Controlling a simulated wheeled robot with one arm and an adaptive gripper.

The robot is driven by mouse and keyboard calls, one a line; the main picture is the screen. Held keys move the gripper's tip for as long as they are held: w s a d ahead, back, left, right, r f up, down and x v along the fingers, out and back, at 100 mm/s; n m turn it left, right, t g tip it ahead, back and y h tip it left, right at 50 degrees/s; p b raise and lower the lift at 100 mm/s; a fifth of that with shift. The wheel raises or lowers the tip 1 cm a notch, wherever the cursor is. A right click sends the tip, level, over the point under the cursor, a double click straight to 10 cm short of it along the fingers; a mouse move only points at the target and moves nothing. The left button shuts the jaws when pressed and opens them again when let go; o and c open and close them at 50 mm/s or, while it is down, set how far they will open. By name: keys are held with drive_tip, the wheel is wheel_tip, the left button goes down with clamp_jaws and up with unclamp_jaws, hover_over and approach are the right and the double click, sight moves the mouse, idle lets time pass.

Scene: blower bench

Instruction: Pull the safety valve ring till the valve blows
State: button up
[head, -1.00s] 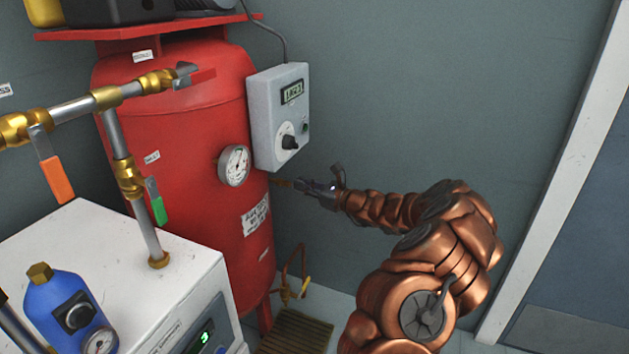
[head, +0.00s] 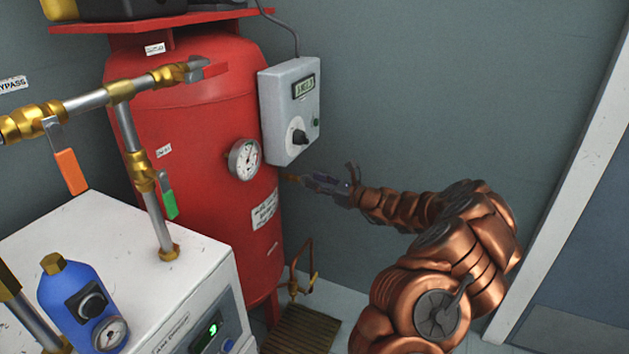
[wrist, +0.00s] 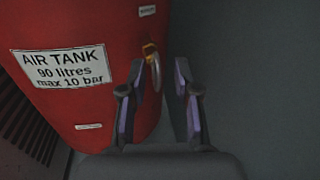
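The red air tank (head: 190,130) stands in the head view's left half and fills the wrist view's upper left (wrist: 110,25). The small brass safety valve (wrist: 149,50) sticks out of its side, with a pale metal ring (wrist: 156,73) hanging from it. In the head view the brass valve (head: 293,178) is a small spot at the tank's right edge. My gripper (head: 313,183) is beside it. In the wrist view my gripper (wrist: 160,72) is open, its fingers on either side of the ring, the left finger nearer. I cannot tell whether it touches the ring.
A grey control box (head: 290,110) hangs just above my gripper, and a pressure gauge (head: 244,159) sits on the tank. A white cabinet (head: 130,260) with pipes and a blue bottle (head: 80,300) stands at left. A bent copper pipe (head: 307,265) rises below. The wall at right is bare.

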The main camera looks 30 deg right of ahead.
drive_tip(key=v, duration=1.1)
idle(0.4)
